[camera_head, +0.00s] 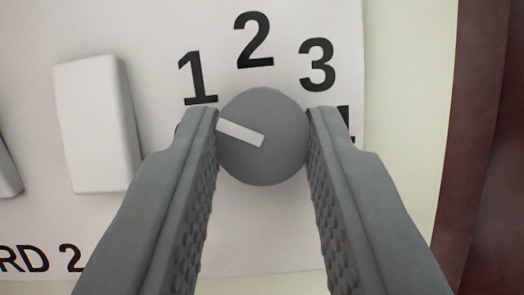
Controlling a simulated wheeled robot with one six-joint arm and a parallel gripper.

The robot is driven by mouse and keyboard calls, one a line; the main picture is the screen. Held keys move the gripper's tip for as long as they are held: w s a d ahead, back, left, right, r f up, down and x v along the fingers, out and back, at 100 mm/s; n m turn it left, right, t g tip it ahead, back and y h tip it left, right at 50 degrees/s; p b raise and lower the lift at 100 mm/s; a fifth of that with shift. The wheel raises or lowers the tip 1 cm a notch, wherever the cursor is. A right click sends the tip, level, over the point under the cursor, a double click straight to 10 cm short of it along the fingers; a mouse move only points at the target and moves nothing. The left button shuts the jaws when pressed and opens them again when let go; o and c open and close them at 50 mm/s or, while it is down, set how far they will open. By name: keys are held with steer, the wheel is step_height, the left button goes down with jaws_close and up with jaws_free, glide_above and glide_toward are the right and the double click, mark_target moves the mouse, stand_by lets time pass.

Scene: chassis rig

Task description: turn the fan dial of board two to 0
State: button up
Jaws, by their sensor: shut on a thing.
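The grey round fan dial (281,151) is in the middle of the camera_head view, on a white panel (270,245). Its pale pointer bar points left and slightly up, below the printed 1 and towards my left finger. The digits 1, 2 and 3 show in an arc above the dial. The 4 at right is partly covered by my right finger. A dark mark at the left finger's edge is almost wholly hidden, where the 0 would sit. My gripper (263,140) is shut on the dial, one finger on each side. Lettering ending "RD 2" shows at lower left.
A white raised rocker or block (97,124) stands on the panel left of the dial. A cream strip (408,100) and a dark red-brown surface (490,150) lie at the right.

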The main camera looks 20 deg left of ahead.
steer(key=n+y, duration=0.1)
steer(key=n, duration=0.2)
steer(key=n+g+y, duration=0.1)
steer(key=n, duration=0.2)
steer(key=n+y, duration=0.1)
steer(key=n, duration=0.1)
steer(key=shift+w+d+n+g+y, duration=0.1)
steer(key=shift+d+n+g+y, duration=0.1)
steer(key=shift+n+g+y, duration=0.2)
steer(key=shift+n, duration=0.3)
steer(key=o, duration=1)
steer(key=shift+s+d, duration=0.1)
steer(key=shift+s, duration=0.15)
steer(key=shift+s+d+f+g+y, duration=0.2)
steer(key=shift+s+d+g+y, duration=0.1)
steer(key=shift+s, duration=0.2)
steer(key=v, duration=1.5)
steer(key=shift+s+f, duration=0.25)
steer(key=shift+f, duration=0.1)
steer(key=shift+d, duration=0.1)
